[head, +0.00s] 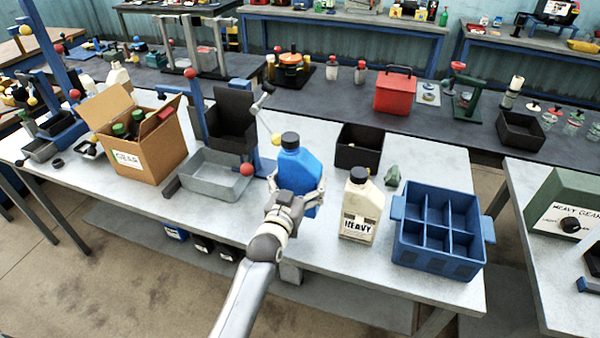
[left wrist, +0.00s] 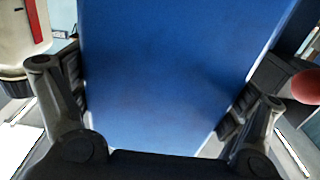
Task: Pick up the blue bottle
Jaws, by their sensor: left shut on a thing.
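The blue bottle (head: 298,168) with a black cap stands upright near the middle of the white table in the head view. My left gripper (head: 297,197) is shut on it, with its fingers on either side of the body. In the left wrist view the blue bottle (left wrist: 175,75) fills the middle, and the pads of my left gripper (left wrist: 155,100) press on its two sides. The bottle's base is hidden by the gripper and arm, so I cannot tell whether it touches the table. My right gripper is not in view.
A cream bottle labelled HEAVY (head: 358,208) stands just right of the blue bottle. A blue divided crate (head: 440,262) is further right. A black bin (head: 358,152) is behind. A grey tray (head: 212,178) and red-knobbed press (head: 246,169) are close on the left, beside a cardboard box (head: 150,155).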

